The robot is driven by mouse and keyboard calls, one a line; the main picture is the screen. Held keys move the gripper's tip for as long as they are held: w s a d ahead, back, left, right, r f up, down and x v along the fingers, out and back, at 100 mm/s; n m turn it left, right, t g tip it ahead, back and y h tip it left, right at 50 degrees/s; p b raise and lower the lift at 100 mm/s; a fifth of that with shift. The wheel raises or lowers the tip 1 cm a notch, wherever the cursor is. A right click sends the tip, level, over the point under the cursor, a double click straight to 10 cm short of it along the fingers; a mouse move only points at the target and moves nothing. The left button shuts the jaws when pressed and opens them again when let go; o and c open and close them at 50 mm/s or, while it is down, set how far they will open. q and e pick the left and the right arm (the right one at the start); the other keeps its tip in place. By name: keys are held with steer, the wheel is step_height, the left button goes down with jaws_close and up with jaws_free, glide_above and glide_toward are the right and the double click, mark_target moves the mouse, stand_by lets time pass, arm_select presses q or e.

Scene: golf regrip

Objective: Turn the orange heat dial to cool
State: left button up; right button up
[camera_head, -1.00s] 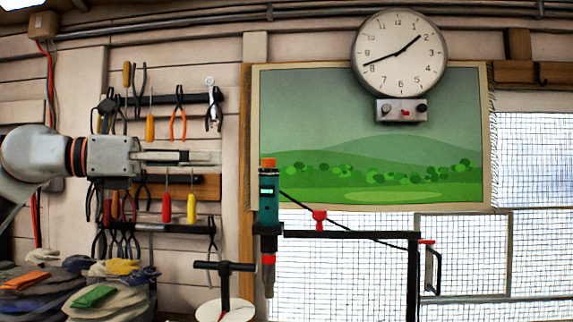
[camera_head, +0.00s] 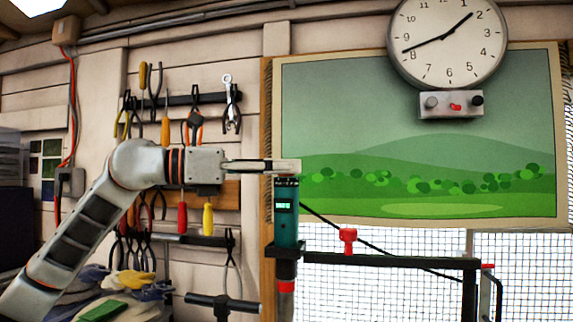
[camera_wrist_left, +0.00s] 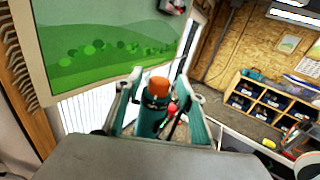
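The heat tool (camera_head: 285,228) is a teal upright cylinder with a small lit display, held in a black clamp arm. Its orange heat dial (camera_wrist_left: 158,86) sits on top and shows in the left wrist view, with the teal body (camera_wrist_left: 150,120) below. My left gripper (camera_head: 292,166) reaches in level from the left at the tool's top and hides the dial in the head view. In the left wrist view its two fingers (camera_wrist_left: 160,88) are apart, one on each side of the dial, with gaps visible. I cannot tell any contact. My right gripper is in neither view.
A black stand arm (camera_head: 390,260) with a red knob (camera_head: 348,241) extends right of the tool. Behind are a green landscape picture (camera_head: 420,140) and a clock (camera_head: 447,45). Hand tools hang on the left wall; gloves (camera_head: 120,290) lie below. Shelves (camera_wrist_left: 265,105) stand farther off.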

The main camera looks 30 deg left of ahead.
arm_select(q)
steer(key=shift+w+d, duration=0.4)
steer(key=shift+d, duration=0.05)
steer(key=shift+w, duration=0.1)
jaws_close()
